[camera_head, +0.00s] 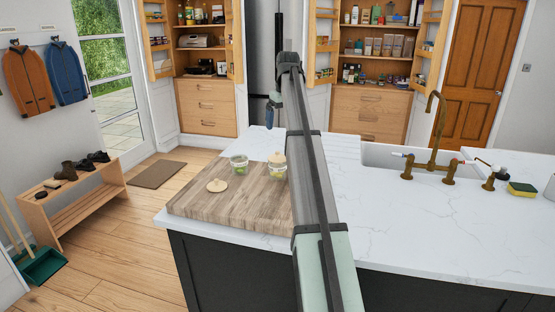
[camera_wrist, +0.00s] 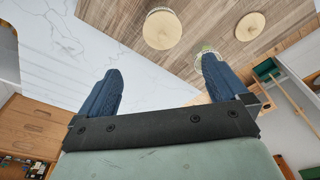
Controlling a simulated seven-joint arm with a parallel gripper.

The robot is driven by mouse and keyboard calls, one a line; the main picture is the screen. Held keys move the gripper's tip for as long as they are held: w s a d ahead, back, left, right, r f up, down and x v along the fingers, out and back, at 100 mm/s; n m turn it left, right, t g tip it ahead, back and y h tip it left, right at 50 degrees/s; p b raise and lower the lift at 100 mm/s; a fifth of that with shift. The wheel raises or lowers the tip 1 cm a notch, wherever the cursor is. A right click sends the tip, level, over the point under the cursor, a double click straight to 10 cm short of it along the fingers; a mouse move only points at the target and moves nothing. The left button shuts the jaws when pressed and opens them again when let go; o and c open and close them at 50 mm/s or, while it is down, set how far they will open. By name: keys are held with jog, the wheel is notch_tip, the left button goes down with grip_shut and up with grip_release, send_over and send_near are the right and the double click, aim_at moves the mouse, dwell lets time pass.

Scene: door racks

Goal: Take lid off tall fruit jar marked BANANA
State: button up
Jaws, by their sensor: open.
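Two clear glass jars stand on a wooden board (camera_head: 195,205) on the island. The right jar (camera_head: 278,174) has a pale round lid (camera_head: 277,158) on it. The left jar (camera_head: 239,165) stands open with greenish contents. Its rim also shows in the wrist view (camera_wrist: 204,50), partly behind a finger. Another pale lid (camera_head: 217,186) lies on the board in front of the left jar. No label can be read, so I cannot tell which jar says BANANA. My gripper (camera_wrist: 161,66) is open and empty, above the counter. In the wrist view the lidded jar's lid (camera_wrist: 162,30) lies ahead of the fingertips.
White marble counter (camera_head: 400,205) is free to the right of the board. A sink with a brass tap (camera_head: 437,130) and a sponge (camera_head: 521,189) lie further right. Open cupboards stand behind. My arm crosses the middle of the head view, close beside the lidded jar.

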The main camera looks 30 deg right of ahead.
send_over(278, 152)
jog(key=f, duration=0.8)
jog(key=shift+s+d+f, duration=0.15)
jog(key=shift+s+d, duration=0.1)
jog(key=shift+d, duration=0.1)
jog(key=shift+w+a+f, duration=0.1)
jog(key=shift+w+f, duration=0.05)
jog(key=shift+f, duration=0.75)
jog(key=shift+w+a+f, duration=0.1)
jog(key=shift+w+f, duration=0.1)
jog(key=shift+f, duration=0.65)
jog(key=shift+w+a+f, duration=0.1)
jog(key=shift+w+f, duration=0.05)
jog(key=shift+f, duration=0.75)
jog(key=shift+c, duration=0.2)
jog(key=c, duration=0.9)
jog(key=shift+o, duration=0.2)
jog(key=shift+r, duration=0.15)
